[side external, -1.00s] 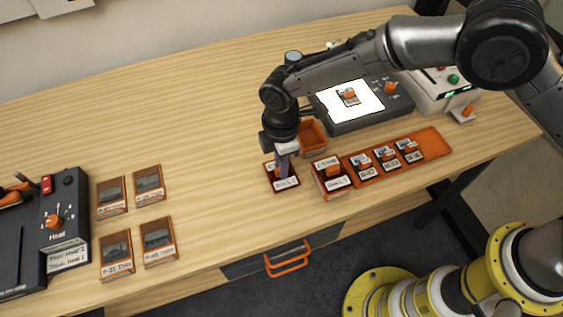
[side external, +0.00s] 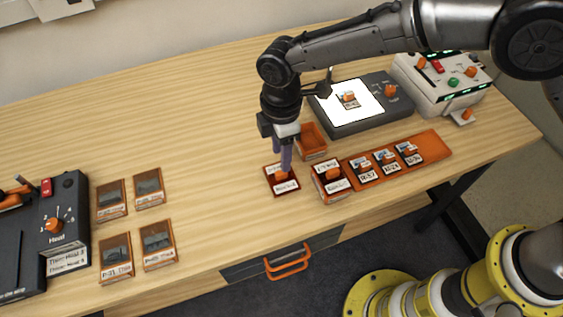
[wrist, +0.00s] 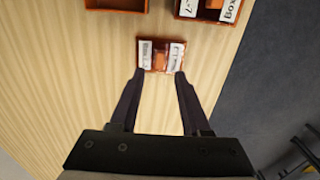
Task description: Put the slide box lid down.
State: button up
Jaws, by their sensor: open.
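The dark red slide box lid (side external: 275,188), with an orange knob and white labels, lies flat on the table. It also shows in the wrist view (wrist: 161,55), ahead of the fingertips. My gripper (side external: 286,170) is just above the lid, pointing down, and partly hides it in the side view. In the wrist view my gripper's fingers (wrist: 157,73) are spread with nothing between them, apart from the knob. An open orange box (side external: 313,141) stands just behind and to the right of the lid.
A light panel (side external: 350,101) is behind. Several slides (side external: 115,255) and a heater box (side external: 62,225) are at left. Table between is clear.

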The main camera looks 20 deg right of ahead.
aim_at(281, 172)
notch_tip(281, 172, up, 6)
jog(key=shift+r, duration=0.15)
jog(key=s+d+r+m+t+y, duration=0.15)
jog(key=d+r+m, duration=0.25)
jog(key=d+r, duration=0.45)
jog(key=s+d+r+m+t+h, duration=0.1)
jog(key=s+d+r+m, duration=0.3)
jog(key=d, duration=0.8)
jog(key=s+d+m+t, duration=0.3)
jog(key=s+d+m, duration=0.7)
jog(key=s+d, duration=0.4)
jog(key=s, duration=0.3)
jog(key=shift+d+f, duration=0.15)
jog(key=shift+d, duration=0.1)
